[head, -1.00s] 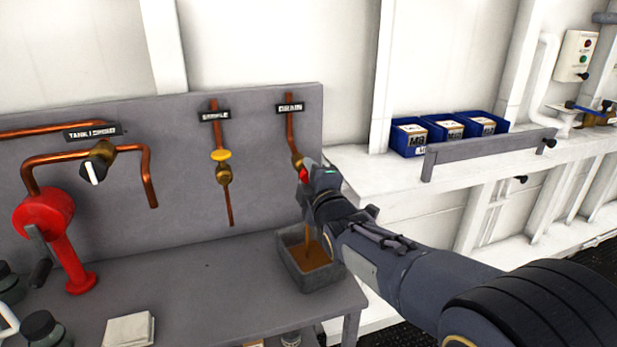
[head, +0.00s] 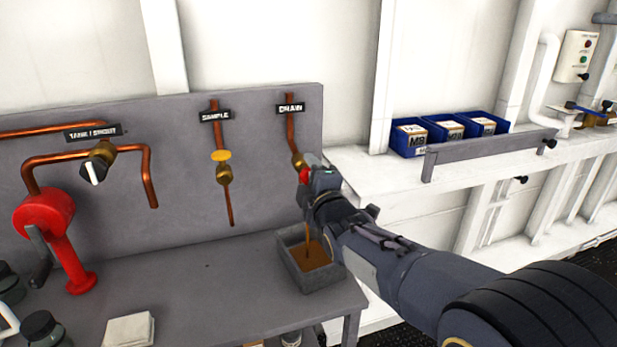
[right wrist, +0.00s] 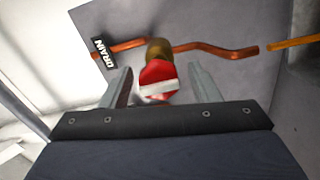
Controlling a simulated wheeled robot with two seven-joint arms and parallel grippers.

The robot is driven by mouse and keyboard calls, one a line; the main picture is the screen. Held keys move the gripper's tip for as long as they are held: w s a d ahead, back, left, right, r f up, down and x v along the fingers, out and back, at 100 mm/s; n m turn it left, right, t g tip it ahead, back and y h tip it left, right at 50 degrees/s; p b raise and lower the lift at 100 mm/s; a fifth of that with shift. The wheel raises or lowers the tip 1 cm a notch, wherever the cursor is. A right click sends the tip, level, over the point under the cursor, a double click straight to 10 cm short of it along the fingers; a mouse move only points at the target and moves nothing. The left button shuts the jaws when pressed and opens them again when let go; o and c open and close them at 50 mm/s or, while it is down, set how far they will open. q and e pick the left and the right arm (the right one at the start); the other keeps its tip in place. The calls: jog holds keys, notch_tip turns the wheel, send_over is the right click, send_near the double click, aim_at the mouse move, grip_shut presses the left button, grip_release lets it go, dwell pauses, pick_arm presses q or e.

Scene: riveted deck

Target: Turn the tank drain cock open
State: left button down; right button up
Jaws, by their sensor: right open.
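The drain cock has a brass body (head: 298,161) and a red handle (head: 303,176) on the copper pipe under the DRAIN label (head: 291,109). In the right wrist view the red handle (right wrist: 158,80) has a white stripe that runs roughly along the pipe. My right gripper (head: 311,177) is at the cock. Its fingers stand apart on either side of the handle, with gaps showing, and it holds nothing. A thin brown stream (head: 307,240) falls below the gripper into a grey tray (head: 296,272) of brown liquid. My left gripper is out of view.
A SAMPLE cock with a yellow handle (head: 221,155) and a valve with a black-and-white knob (head: 95,169) are to the left. A red pump-like fixture (head: 62,235) stands on the grey bench (head: 190,285). Blue bins (head: 440,132) sit on the right shelf. The bench's middle is clear.

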jog(key=v, duration=0.8)
jog(key=shift+w, duration=0.1)
